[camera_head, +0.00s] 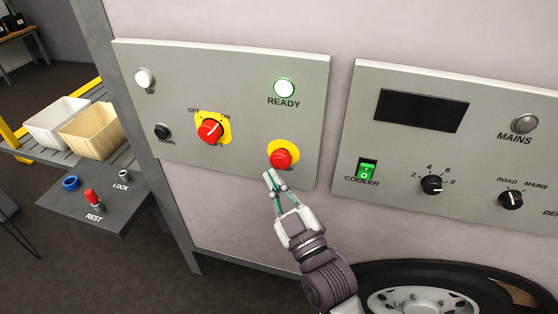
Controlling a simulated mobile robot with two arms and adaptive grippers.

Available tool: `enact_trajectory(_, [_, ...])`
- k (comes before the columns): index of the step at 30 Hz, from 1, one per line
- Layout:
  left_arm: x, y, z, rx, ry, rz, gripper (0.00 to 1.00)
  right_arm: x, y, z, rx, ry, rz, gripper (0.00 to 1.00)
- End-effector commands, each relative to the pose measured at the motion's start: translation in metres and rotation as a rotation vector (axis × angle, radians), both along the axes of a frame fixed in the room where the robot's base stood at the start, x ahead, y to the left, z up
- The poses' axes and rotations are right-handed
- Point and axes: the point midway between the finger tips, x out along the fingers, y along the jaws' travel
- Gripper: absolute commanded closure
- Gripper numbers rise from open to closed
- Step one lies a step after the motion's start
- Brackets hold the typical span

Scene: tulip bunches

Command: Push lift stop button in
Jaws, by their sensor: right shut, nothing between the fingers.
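The red stop button (281,159) sits on a yellow backing at the lower right of the grey lift panel (220,75). Its label is partly hidden, with only the end of the word showing. My right gripper (270,178) is shut and empty, with its fingertips just below and slightly left of the button. I cannot tell whether the tips touch it. On the same panel are a red rotary lift switch (210,131) on yellow, a lit green READY lamp (285,88), a white UP button (145,79) and a black DOWN button (162,131). My left gripper is not in view.
A second panel to the right holds a dark display (421,111), a green cooler switch (366,170) and black knobs (432,184). A small grey shelf (110,208) with a red REST lever juts out lower left. Bins (92,132) stand behind it. A wheel (425,299) is below.

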Motion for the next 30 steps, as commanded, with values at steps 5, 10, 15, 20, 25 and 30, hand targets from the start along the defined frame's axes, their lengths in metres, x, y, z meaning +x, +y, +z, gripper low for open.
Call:
enact_trajectory(5, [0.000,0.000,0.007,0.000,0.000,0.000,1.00,-0.018,0.006,0.001,0.001,0.002,0.000,1.00])
enact_trajectory(10, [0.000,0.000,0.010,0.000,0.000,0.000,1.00,-0.032,0.010,0.002,0.001,0.000,-0.001,1.00])
enact_trajectory(15, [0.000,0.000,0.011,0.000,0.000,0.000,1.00,-0.036,0.012,0.001,0.002,-0.001,0.000,1.00])
enact_trajectory(20, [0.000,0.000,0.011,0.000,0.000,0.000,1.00,-0.036,0.012,0.001,0.001,-0.002,0.000,1.00])
enact_trajectory(25, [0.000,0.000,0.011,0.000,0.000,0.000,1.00,-0.036,0.011,0.001,0.001,-0.001,0.000,1.00])
enact_trajectory(30, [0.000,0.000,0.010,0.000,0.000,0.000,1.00,-0.032,0.012,-0.017,-0.010,0.036,0.002,1.00])
